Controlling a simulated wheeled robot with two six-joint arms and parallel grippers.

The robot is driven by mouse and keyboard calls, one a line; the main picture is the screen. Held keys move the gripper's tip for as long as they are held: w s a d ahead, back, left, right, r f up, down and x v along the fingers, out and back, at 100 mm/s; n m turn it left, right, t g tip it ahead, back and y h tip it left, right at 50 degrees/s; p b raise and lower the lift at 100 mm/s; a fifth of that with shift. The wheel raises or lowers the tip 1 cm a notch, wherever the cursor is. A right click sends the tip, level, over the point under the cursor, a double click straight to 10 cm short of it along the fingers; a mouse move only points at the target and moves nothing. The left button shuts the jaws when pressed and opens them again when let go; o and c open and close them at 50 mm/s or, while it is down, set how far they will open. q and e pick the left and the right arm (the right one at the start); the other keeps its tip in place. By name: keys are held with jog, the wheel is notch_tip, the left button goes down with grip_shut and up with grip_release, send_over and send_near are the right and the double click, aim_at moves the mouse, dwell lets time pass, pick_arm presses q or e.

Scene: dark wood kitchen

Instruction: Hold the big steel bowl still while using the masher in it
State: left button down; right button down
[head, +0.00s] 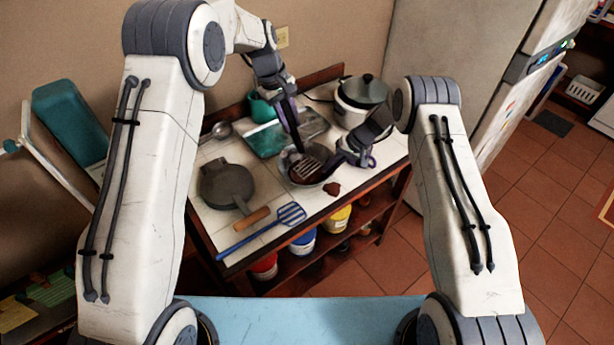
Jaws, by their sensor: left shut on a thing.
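The big steel bowl (286,158) stands on the white tiled top of the worktable, with dark reddish stuff inside. The masher (305,168) has its slotted head in the bowl and its upper part rises towards my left gripper. My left gripper (294,122) points down above the bowl and is shut on the masher. My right gripper (350,158) is low at the bowl's right side, close to the rim. Its fingers are small and partly hidden, so I cannot tell whether they grip the rim.
A rice cooker (362,92) stands behind right. A reddish-brown lump (332,188) lies in front. Coloured tubs (303,242) sit on the shelf below.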

pick_arm(q)
jog(key=shift+a+x, duration=0.15)
jog(key=shift+x, duration=0.5)
jog(key=shift+a+x, duration=0.15)
jog(key=shift+x, duration=0.45)
jog(key=shift+d+v, duration=0.2)
jog(key=shift+v, duration=0.55)
jog(key=shift+d+v, duration=0.15)
jog(key=shift+v, duration=0.6)
jog(key=shift+r, duration=0.1)
jog(key=shift+a+x, duration=0.2)
jog(key=shift+x, duration=0.6)
jog(key=shift+a+x, duration=0.2)
jog(key=shift+x, duration=0.6)
jog(key=shift+d+v, duration=0.2)
jog(key=shift+v, duration=0.55)
jog(key=shift+d+v, duration=0.15)
jog(key=shift+v, duration=0.6)
